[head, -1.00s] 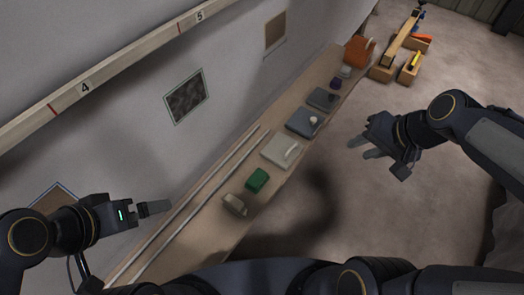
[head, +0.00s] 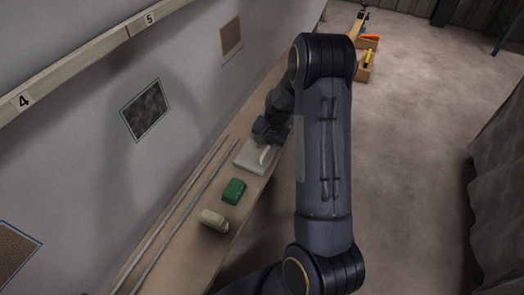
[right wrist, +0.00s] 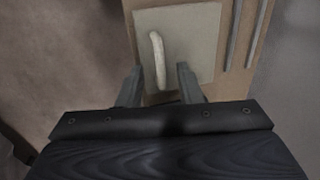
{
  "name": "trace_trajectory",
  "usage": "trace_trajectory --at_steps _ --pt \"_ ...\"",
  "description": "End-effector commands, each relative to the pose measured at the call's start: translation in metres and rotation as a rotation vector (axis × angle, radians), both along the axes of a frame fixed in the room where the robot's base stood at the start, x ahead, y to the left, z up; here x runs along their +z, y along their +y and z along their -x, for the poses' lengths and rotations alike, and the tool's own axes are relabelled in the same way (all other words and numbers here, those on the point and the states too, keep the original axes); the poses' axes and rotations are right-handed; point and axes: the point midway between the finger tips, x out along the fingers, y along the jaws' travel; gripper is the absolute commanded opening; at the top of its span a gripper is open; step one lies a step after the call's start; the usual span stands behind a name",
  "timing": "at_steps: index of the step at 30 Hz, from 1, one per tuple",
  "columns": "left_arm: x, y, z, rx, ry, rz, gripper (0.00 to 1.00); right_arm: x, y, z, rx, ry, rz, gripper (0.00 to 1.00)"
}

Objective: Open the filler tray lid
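A flat pale grey-green tray lid (head: 247,157) with a whitish bar handle (head: 265,154) lies on the narrow bench; it looks shut. In the right wrist view the lid (right wrist: 192,45) and its handle (right wrist: 158,55) fill the top middle. My right gripper (head: 268,133) is at the lid's far edge in the head view. In the right wrist view its two fingers (right wrist: 159,86) are apart, with the near end of the handle appearing between them. I cannot tell whether they touch it. My left gripper is out of view.
A green block (head: 233,191) and a beige block (head: 213,220) sit on the bench nearer me. Two long thin rods (head: 180,213) run along the wall side. My right arm hides the bench beyond. Open floor (head: 420,150) lies to the right.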

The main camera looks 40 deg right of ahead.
Motion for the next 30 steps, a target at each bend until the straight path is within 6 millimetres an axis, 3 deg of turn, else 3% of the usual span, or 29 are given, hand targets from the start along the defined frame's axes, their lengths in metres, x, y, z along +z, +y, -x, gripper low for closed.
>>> trace_trajectory --at_steps 6,16,24,30 --pt "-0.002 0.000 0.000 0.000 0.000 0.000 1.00 -0.024 0.003 -0.004 -0.001 0.001 -0.002 0.33" --pt "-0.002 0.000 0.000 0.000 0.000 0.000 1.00 -0.028 0.003 -0.005 0.000 -0.001 0.000 0.33" --pt "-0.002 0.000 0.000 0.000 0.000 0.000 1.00 -0.027 0.003 -0.005 0.001 -0.001 0.000 0.00" --pt "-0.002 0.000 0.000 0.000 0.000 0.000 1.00 -0.027 0.003 -0.005 0.001 -0.001 -0.001 0.00"
